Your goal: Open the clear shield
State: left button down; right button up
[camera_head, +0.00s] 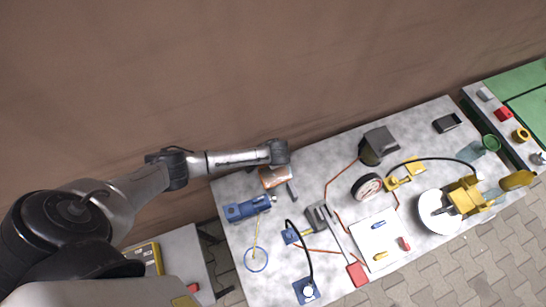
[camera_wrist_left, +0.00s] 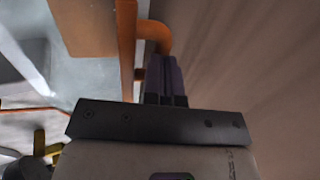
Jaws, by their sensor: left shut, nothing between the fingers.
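An orange-framed piece (camera_head: 275,178) stands at the back left of the workbench, partly hidden under my left wrist; it may be the clear shield, but I cannot make out its panel surely. In the left wrist view an orange bar (camera_wrist_left: 126,50) runs upright, with a bent orange handle (camera_wrist_left: 155,36) on its right side. My left gripper (camera_wrist_left: 164,62) is shut and empty, its fingertips close to this handle; I cannot tell whether they touch. In the head view my left arm reaches over the back edge and hides the fingers. My right gripper is not in view.
The grey workbench (camera_head: 310,188) holds a blue vise-like tool (camera_head: 247,208), a round gauge (camera_head: 367,187), a dark grey housing (camera_head: 378,145), a white tray (camera_head: 376,238) and a yellow machine (camera_head: 466,195). A brown wall (camera_head: 250,70) rises close behind. Cables and hoses cross the middle.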

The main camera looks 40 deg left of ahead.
pick_arm(q)
jog(key=p+v, duration=0.4)
jog(key=p, duration=0.2)
jog(key=shift+r, duration=0.45)
jog(key=v, duration=0.9)
jog(key=shift+d+b, duration=0.25)
jog(key=shift+b, duration=0.1)
